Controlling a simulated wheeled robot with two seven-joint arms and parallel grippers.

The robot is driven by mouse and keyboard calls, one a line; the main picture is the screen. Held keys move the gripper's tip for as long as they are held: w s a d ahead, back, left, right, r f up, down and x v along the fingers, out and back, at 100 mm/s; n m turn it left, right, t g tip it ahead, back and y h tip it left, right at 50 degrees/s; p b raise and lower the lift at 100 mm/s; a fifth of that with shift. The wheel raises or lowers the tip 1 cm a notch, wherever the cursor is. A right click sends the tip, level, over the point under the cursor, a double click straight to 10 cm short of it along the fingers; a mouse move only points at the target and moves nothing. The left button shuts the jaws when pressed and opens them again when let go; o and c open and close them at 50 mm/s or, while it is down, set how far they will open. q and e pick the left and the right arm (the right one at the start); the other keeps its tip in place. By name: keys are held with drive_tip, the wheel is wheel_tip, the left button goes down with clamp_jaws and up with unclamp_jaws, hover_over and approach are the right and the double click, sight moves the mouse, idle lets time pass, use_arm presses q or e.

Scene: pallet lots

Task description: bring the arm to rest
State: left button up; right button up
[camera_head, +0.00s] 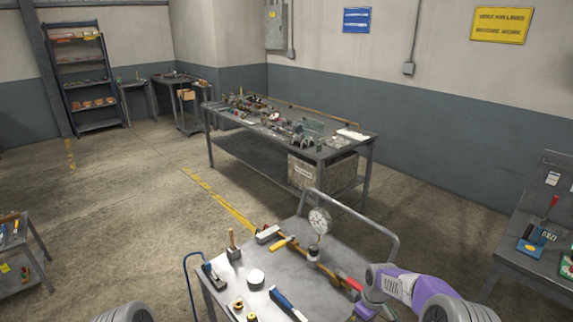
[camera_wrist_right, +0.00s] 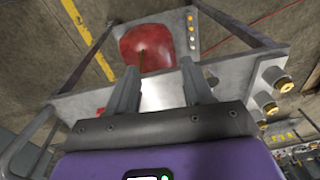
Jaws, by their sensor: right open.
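My right arm, purple and grey, comes in at the lower right of the head view and ends over the right side of the metal cart (camera_head: 330,285). In the right wrist view my right gripper (camera_wrist_right: 159,70) is open, with its two grey fingers apart. A red rounded thing (camera_wrist_right: 148,46) shows beyond and between the fingertips; I cannot tell whether they touch it. My left gripper is not in view.
The cart carries a dial gauge (camera_head: 319,221), a red-handled tool (camera_head: 350,283), a blue-handled tool (camera_head: 287,303) and a white round piece (camera_head: 256,277). A cluttered workbench (camera_head: 372,141) stands behind. Another table (camera_head: 520,262) is at right.

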drive_tip(key=a+f+m, duration=0.1)
drive_tip(key=a+f, duration=0.2)
drive_tip(key=f, duration=0.3)
drive_tip(key=s+a+f+m+y, duration=0.1)
drive_tip(key=s+a+f+m, duration=0.2)
drive_tip(key=s, duration=0.5)
drive_tip(key=s+a+f+m+y, duration=0.1)
drive_tip(key=s+a+f+m, duration=0.2)
drive_tip(key=s, duration=0.6)
drive_tip(key=s+a+f+m+y+b, duration=0.1)
drive_tip(key=s+a+f+m, duration=0.2)
drive_tip(key=s, duration=0.5)
drive_tip(key=shift+s+a+f, duration=0.35)
drive_tip(key=shift+a+f, duration=0.35)
drive_tip(key=shift+a, duration=0.1)
